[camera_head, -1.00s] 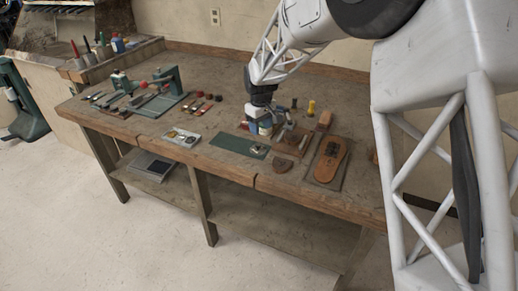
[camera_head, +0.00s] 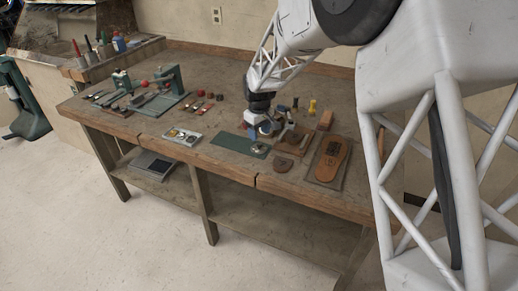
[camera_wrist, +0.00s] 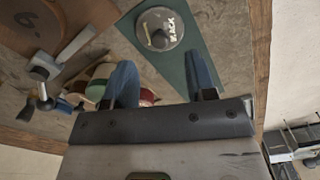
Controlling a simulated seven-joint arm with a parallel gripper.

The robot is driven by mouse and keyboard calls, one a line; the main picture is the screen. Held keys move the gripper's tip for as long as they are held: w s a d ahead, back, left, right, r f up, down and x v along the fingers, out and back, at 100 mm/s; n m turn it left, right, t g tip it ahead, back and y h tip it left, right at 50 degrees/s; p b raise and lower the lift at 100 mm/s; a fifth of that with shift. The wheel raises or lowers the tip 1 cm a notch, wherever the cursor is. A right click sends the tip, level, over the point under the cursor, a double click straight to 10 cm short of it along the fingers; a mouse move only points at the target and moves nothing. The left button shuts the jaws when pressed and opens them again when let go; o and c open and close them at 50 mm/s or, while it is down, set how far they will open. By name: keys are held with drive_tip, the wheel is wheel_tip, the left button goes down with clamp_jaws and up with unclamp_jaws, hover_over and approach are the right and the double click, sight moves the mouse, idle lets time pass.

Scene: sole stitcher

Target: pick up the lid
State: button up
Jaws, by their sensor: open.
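The lid (camera_wrist: 160,30) is a round, greyish disc marked "BLACK" with a small dark knob. It lies on a dark green mat (camera_wrist: 205,50) in the wrist view, ahead of the fingertips. In the head view the lid (camera_head: 257,149) is a small pale shape on the green mat, just below my gripper (camera_head: 263,135). My gripper has two blue fingers, spread apart and empty in the wrist view (camera_wrist: 162,78). The lid is not between the fingers, and I see no contact with it.
A brown leather piece marked "6." (camera_wrist: 35,25) and a metal tool with dark knobs (camera_wrist: 60,60) lie left of the mat in the wrist view. A shoe sole (camera_head: 330,158) lies to the right. The bench's front edge is near.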

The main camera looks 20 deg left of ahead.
sight(259, 144)
drive_tip(key=shift+f, duration=0.1)
drive_tip(key=shift+f, duration=2.55)
clamp_jaws()
